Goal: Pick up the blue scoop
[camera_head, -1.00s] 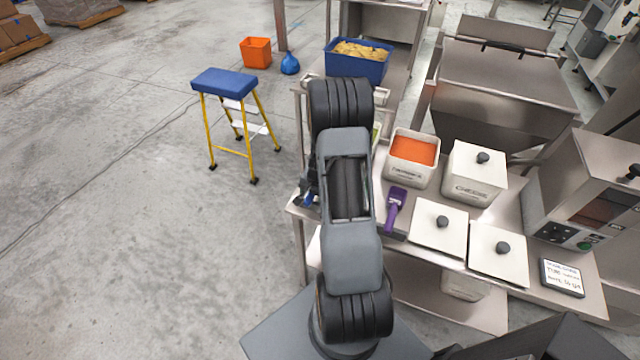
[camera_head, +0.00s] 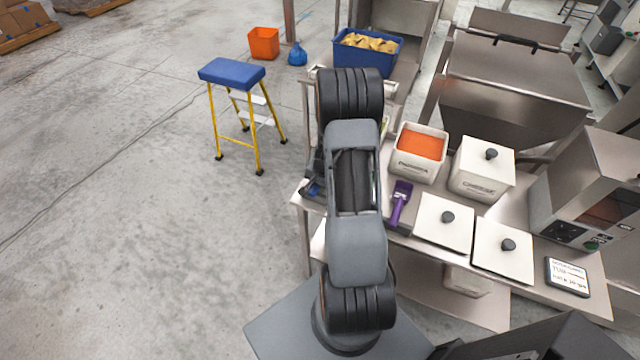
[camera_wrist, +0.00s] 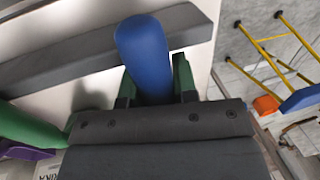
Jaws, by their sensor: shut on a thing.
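The blue scoop's rounded handle (camera_wrist: 145,55) stands between the two green-sided fingers of my gripper (camera_wrist: 155,88) in the wrist view. The gripper is shut on this handle. The scoop's bowl is not visible in the wrist view. In the head view, only a small blue piece of the scoop (camera_head: 313,189) shows at the left edge of the table, beside my arm. My arm hides most of the gripper there. I cannot tell whether the scoop is clear of the surface.
A purple scoop (camera_head: 400,203) lies right of my arm, near a white tub of orange food (camera_head: 421,146). Lidded white tubs (camera_head: 442,222) cover the table's right side. A blue-topped step stool (camera_head: 232,72) stands on open floor to the left.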

